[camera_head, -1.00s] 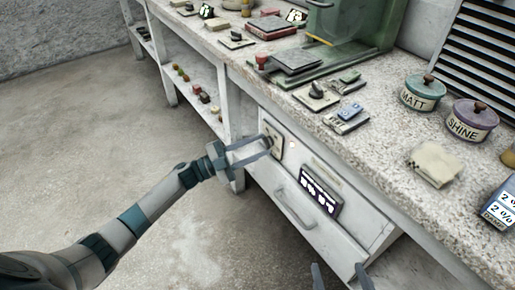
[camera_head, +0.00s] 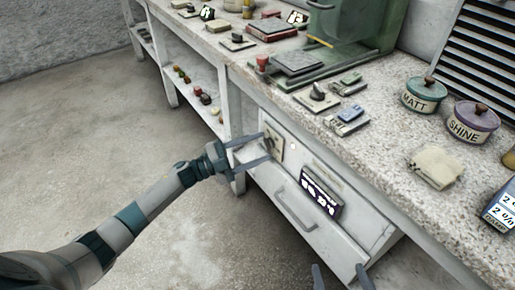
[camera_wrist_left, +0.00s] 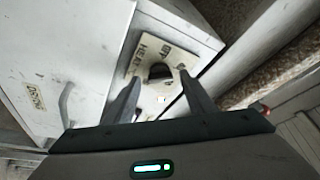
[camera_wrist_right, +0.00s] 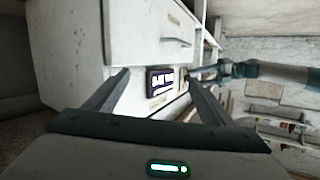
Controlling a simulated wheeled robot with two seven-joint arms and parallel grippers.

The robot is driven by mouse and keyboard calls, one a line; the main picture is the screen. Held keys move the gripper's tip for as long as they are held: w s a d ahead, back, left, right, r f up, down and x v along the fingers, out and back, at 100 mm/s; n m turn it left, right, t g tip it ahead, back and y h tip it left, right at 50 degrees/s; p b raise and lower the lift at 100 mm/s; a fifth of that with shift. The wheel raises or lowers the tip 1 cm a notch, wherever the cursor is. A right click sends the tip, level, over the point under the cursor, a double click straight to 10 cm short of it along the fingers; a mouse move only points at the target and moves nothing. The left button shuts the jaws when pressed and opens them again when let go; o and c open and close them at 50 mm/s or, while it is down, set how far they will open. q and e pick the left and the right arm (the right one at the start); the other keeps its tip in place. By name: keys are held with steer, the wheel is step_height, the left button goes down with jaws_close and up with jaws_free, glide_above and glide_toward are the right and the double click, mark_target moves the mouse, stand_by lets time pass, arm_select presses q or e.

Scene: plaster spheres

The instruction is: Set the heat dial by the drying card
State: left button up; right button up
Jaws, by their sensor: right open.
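The heat dial (camera_wrist_left: 159,72) is a dark knob on a pale lettered plate on the drawer unit's front. The plate also shows in the head view (camera_head: 276,145), partly hidden by my left gripper (camera_head: 264,149). In the left wrist view, that gripper is open, its fingers on either side of the knob; I cannot tell whether they touch it. A dark card with white marks (camera_head: 320,194), likely the drying card, is on the same front, right of the dial. My right gripper (camera_head: 341,274) is open and empty, low in front of the unit.
The speckled counter (camera_head: 385,145) above holds MATT (camera_head: 424,96) and SHINE (camera_head: 472,125) pots, a pale block (camera_head: 435,168) and a green press (camera_head: 350,40). A drawer handle (camera_head: 295,210) sticks out below the dial. The floor at left is clear.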

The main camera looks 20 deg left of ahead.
arm_select(q)
steer(key=v, duration=1.7)
steer(key=shift+s, duration=0.15)
arm_select(e)
steer(key=shift+w+a+r+t, duration=0.1)
steer(key=shift+a+r+t, duration=0.15)
steer(key=shift+r+t, duration=0.45)
arm_select(q)
steer(key=shift+a, duration=0.15)
